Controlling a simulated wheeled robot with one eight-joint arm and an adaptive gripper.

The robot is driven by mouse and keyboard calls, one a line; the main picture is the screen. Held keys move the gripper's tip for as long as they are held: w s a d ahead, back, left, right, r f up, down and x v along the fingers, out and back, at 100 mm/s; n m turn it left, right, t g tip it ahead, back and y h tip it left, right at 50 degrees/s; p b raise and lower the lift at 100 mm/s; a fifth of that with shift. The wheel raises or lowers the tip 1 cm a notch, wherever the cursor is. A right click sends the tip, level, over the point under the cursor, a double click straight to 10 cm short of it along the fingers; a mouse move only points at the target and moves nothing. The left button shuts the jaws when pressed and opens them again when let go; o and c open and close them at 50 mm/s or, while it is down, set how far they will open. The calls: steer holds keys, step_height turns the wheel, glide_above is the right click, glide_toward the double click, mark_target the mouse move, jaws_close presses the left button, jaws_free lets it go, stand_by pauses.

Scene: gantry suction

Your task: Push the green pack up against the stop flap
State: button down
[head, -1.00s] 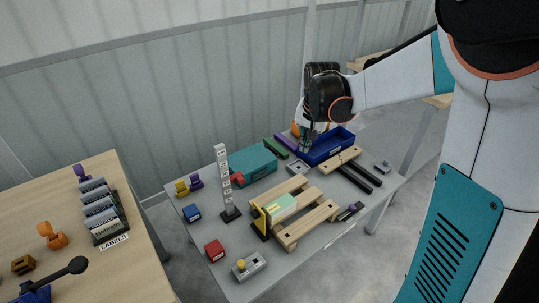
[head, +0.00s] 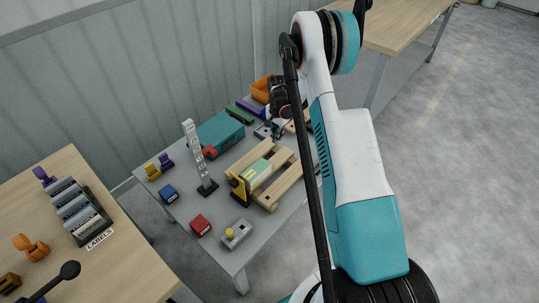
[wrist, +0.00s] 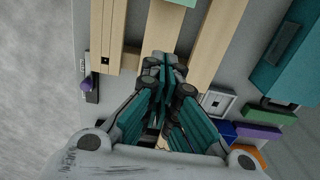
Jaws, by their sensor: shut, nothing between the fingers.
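The green pack (head: 257,171), pale green with a light face, lies on the wooden pallet (head: 283,181). A yellow and black upright piece, which looks like the stop flap (head: 240,187), stands at the pallet's left end. The pack's left end is close to it; I cannot tell whether they touch. My gripper (head: 281,133) is shut and empty, to the upper right of the pack and apart from it. In the wrist view my gripper (wrist: 169,68) points along the pallet slats (wrist: 215,45), and only a green edge of the pack (wrist: 180,2) shows at the top.
A teal case (head: 219,132) and a grey perforated post (head: 200,160) stand beyond the pallet. A red block (head: 200,224) and a grey button box (head: 236,234) lie in front. A green bar (head: 240,114) and an orange bin (head: 265,87) are at the back.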

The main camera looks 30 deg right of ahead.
mark_target(266, 161)
step_height(266, 161, down, 10)
steer(key=b, duration=0.3)
steer(key=shift+r+b, duration=0.1)
steer(key=shift+b, duration=0.3)
steer(key=a, duration=0.1)
steer(key=s+a+b, duration=0.1)
steer(key=shift+a, duration=0.4)
steer(key=shift+s+a+b, duration=0.25)
steer(key=shift+a+b, duration=0.05)
steer(key=shift+a, duration=0.2)
steer(key=shift+s+a, duration=0.3)
steer(key=shift+a, duration=0.5)
steer(key=shift+s+a, duration=0.25)
steer(key=shift+a, duration=0.5)
